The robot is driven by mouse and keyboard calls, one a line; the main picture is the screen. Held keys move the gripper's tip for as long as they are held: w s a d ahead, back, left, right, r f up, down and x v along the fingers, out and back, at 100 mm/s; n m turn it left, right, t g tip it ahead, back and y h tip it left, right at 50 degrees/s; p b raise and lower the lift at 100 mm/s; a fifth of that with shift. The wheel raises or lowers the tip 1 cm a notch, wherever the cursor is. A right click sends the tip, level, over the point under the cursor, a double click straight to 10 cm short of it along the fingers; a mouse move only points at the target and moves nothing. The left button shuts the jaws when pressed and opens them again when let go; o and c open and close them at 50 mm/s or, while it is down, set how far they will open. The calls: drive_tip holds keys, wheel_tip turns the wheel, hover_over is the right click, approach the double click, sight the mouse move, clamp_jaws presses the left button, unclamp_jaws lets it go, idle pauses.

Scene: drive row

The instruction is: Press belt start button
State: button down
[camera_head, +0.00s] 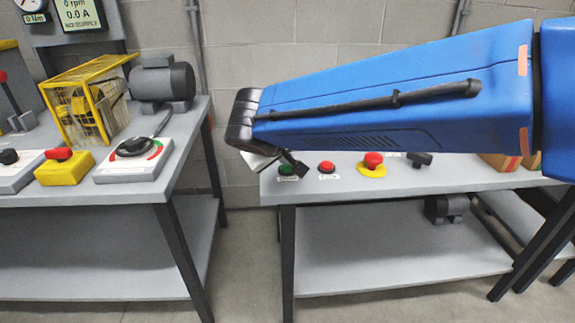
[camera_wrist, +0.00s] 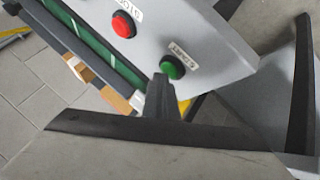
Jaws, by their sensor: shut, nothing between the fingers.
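The green belt start button (camera_wrist: 173,67) stands on a light grey panel in the wrist view, beside a label reading START. In the head view the green button (camera_head: 287,169) sits at the left end of the right bench, partly covered by my fingers. My gripper (camera_head: 297,168) is shut and empty. In the wrist view its dark fingertips (camera_wrist: 162,90) are at the near side of the green button, very close to it. I cannot tell whether they touch it.
A red button (camera_head: 326,167), labelled STOP in the wrist view (camera_wrist: 123,25), is beside the green one. A red mushroom button (camera_head: 373,160) on yellow stands farther right. The left bench (camera_head: 190,150) holds a motor (camera_head: 162,82) and a yellow cage (camera_head: 85,95).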

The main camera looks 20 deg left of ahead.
idle(0.3)
drive_tip(key=shift+r, duration=0.45)
